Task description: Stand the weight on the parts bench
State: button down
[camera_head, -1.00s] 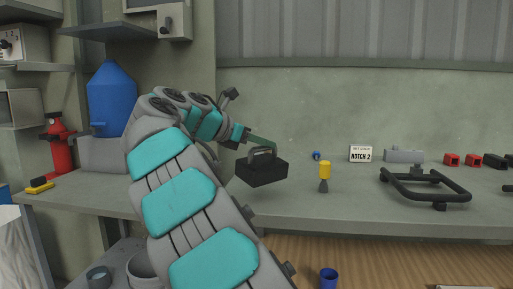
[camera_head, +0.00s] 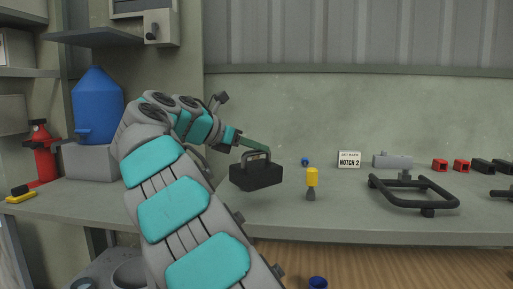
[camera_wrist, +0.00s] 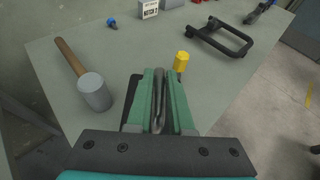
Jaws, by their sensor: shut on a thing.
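The weight (camera_head: 256,177) is a black block with a loop handle on top. It hangs roughly level from my gripper (camera_head: 266,150) over the grey parts bench (camera_head: 290,218), left of a yellow-topped tool. My gripper's green fingers are shut on the handle. In the wrist view, my gripper (camera_wrist: 160,82) has the dark handle (camera_wrist: 159,100) between its fingers. Most of the block is hidden there behind the fingers. The bench top (camera_wrist: 130,55) spreads out beyond them.
The yellow-topped tool (camera_head: 312,180) stands close on the right. A mallet (camera_wrist: 92,90) lies left of my gripper in the wrist view. A black tubular frame (camera_head: 413,203), a "NOTCH 2" card (camera_head: 349,159) and a blue container (camera_head: 98,103) are farther off. Bare bench lies in front.

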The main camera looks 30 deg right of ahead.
aim_at(241, 167)
jog(key=shift+a+r, duration=0.1)
jog(key=shift+r, duration=0.2)
jog(key=shift+f+b, duration=0.35)
jog(key=shift+f, duration=2.75)
jog(key=shift+f+g, duration=0.3)
jog(key=shift+f, duration=0.2)
jog(key=c, duration=0.7)
grip_release()
jog(key=shift+f, duration=0.1)
jog(key=shift+c, duration=0.2)
jog(key=shift+a, duration=0.1)
jog(key=shift+v, duration=2.95)
jog(key=shift+s, duration=0.1)
